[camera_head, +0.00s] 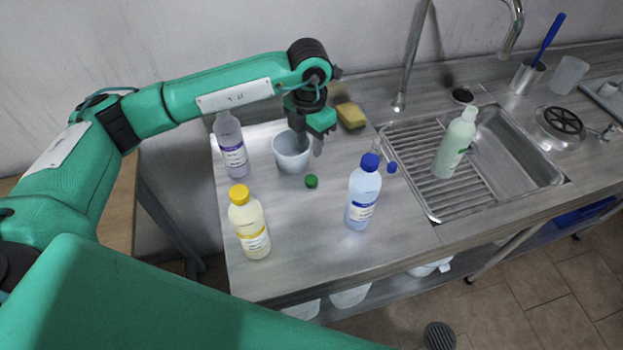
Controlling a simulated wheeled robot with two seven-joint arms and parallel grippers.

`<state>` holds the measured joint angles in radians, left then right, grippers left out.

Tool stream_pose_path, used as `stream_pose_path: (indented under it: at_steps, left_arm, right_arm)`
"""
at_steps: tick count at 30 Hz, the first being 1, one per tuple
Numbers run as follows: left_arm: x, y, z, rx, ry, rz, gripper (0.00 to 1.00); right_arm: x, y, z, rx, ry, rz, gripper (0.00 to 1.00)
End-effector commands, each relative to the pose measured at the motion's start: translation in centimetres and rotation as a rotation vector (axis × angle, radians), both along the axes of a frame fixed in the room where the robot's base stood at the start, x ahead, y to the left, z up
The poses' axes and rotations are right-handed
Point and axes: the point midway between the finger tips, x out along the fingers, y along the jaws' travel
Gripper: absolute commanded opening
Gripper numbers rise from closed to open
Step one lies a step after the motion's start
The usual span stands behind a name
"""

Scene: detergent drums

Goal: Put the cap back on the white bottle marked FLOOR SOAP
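My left gripper (309,143) points down beside the white cup (291,155), its fingers apart with nothing seen between them. A loose green cap (311,181) lies on the counter just in front of the cup. A loose blue cap (392,168) lies near the drainboard. A pale green bottle (455,144) stands on the drainboard; its top looks uncapped. A purple-labelled bottle (231,146) stands behind my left arm, its top hidden. A yellow-capped bottle (250,226) and a blue-capped bottle (362,194) stand nearer the front. I cannot read FLOOR SOAP on any label.
A yellow sponge (351,115) lies behind the gripper. The sink (515,150) with a tap is at the right, with a brush in a metal holder (526,77) and a pale cup (568,75) behind it. The front middle of the counter (305,245) is clear.

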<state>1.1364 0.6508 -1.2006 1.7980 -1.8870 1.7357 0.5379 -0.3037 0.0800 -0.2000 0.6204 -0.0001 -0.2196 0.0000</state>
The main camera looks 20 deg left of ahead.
Motion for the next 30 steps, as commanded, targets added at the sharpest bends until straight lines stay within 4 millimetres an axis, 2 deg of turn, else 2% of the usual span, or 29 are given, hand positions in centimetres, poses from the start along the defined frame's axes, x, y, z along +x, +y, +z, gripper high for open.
stream_pose_path:
  at_steps: [1,4,12,16,21,30]
  left_arm:
    - [0.0,0.0,-0.1,0.0,0.001,0.0,0.37]
    - [-0.1,0.0,-0.9,0.0,0.004,0.0,0.37]
    - [-0.1,0.0,-5.9,0.0,0.004,0.001,0.37]
    - [0.0,0.0,-7.8,0.001,0.003,0.0,0.37]
    - [0.0,0.0,-8.7,-0.001,0.0,0.0,0.37]
    - [0.1,0.0,-8.8,0.0,0.001,0.0,0.37]
  right_arm:
    - [-0.7,-0.1,0.0,-0.001,0.01,0.0,0.51]
    - [-1.3,-0.2,0.3,-0.004,0.017,0.001,0.51]
    - [0.7,-0.1,1.9,-0.001,-0.008,0.001,0.51]
    - [0.9,-0.1,2.3,-0.001,-0.01,0.001,0.51]
    - [0.7,-0.1,2.3,-0.001,-0.007,0.0,0.51]
    - [0.2,0.1,2.5,0.0,-0.002,0.0,0.51]
